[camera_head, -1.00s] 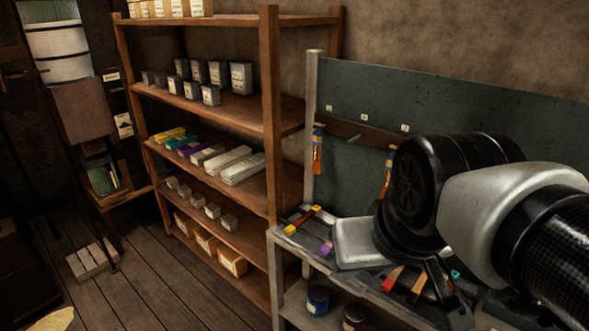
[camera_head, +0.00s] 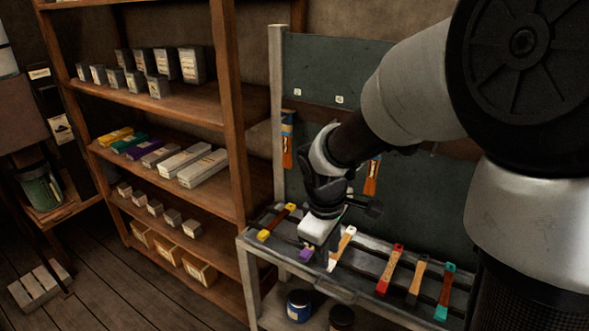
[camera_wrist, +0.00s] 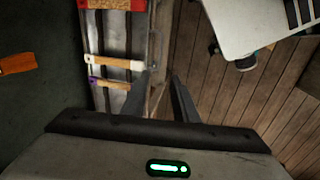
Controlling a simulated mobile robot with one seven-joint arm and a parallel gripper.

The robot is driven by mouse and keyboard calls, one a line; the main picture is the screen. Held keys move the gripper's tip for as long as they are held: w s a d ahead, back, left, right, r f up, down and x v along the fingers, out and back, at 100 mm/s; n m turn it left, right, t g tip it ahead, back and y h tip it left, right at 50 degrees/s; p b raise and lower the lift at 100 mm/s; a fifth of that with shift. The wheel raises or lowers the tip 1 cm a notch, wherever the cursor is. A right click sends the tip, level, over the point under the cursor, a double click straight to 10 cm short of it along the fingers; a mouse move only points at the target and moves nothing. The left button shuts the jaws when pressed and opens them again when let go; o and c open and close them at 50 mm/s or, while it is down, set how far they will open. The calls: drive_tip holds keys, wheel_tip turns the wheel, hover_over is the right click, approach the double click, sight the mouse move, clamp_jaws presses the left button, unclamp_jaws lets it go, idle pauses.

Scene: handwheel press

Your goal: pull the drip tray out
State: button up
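The drip tray is the grey metal, slatted tray (camera_head: 372,272) on top of the bench, with several coloured-handled brushes lying across it. A handle-like bar (camera_head: 335,290) shows along its front edge. In the wrist view the tray (camera_wrist: 118,45) runs down the left of the middle, its front edge towards the wooden floor. My gripper (camera_head: 322,250) points down over the left part of the tray, near the purple-tipped and white-tipped brushes. In the wrist view my gripper (camera_wrist: 159,78) has its two fingers apart, close to the tray's front edge. I cannot tell whether they touch it.
Several brushes, with red (camera_head: 393,265), black and teal ends among them, lie on the tray. Two brushes hang on the back panel (camera_head: 420,200). Jars (camera_head: 299,305) stand on the lower shelf. A wooden rack (camera_head: 232,120) stands left. The floor (camera_head: 110,290) at the front left is mostly clear.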

sight(329, 293)
drive_tip(key=shift+n, duration=0.3)
drive_tip(key=b+x, duration=0.4)
drive_tip(key=x, duration=1.4)
drive_tip(key=shift+a+f, duration=0.1)
clamp_jaws()
idle(0.5)
